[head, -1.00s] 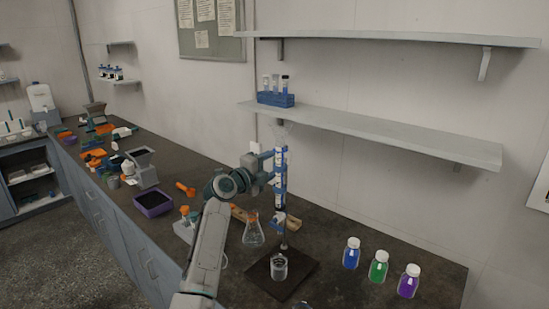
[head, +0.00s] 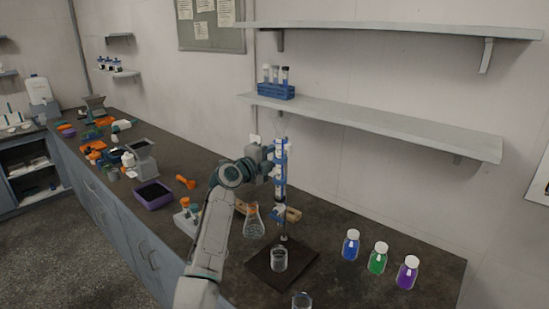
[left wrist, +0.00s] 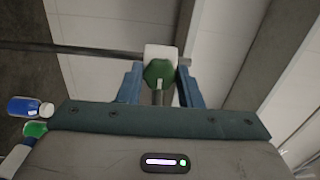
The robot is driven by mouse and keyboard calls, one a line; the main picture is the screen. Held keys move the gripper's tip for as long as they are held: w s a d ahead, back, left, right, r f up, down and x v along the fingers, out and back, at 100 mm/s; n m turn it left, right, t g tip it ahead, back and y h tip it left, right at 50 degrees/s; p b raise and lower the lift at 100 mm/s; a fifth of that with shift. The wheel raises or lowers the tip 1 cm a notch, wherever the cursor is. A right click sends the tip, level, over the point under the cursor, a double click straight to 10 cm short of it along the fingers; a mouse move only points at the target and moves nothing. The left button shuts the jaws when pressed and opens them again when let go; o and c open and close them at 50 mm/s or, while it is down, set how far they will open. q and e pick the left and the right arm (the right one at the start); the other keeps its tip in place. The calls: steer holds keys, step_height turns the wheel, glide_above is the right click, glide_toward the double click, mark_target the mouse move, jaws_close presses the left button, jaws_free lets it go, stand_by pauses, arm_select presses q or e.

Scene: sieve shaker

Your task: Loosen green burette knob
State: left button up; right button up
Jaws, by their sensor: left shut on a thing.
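The green knob (left wrist: 159,74) sits in front of a white block (left wrist: 160,51) in the left wrist view. My left gripper (left wrist: 159,82) has one blue finger on each side of the knob and is shut on it. In the head view my left gripper (head: 268,165) is at the burette (head: 280,160), a tall upright tube with blue fittings. The knob is hidden there by the gripper. The burette stands above a dark base plate (head: 262,270) with a glass beaker (head: 279,260) on it. My right gripper is not in view.
A flask (head: 253,224) with an orange top stands left of the burette. Blue (head: 351,246), green (head: 377,260) and purple (head: 407,274) bottles stand to the right. A shelf (head: 400,135) with a blue tube rack (head: 276,91) hangs behind. Another glass (head: 302,300) is at the front edge.

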arm_select(q)
steer(key=n+b, duration=0.5)
steer(key=b, duration=0.2)
steer(key=o, duration=1)
steer(key=shift+c, duration=0.2)
steer(key=shift+a, duration=0.1)
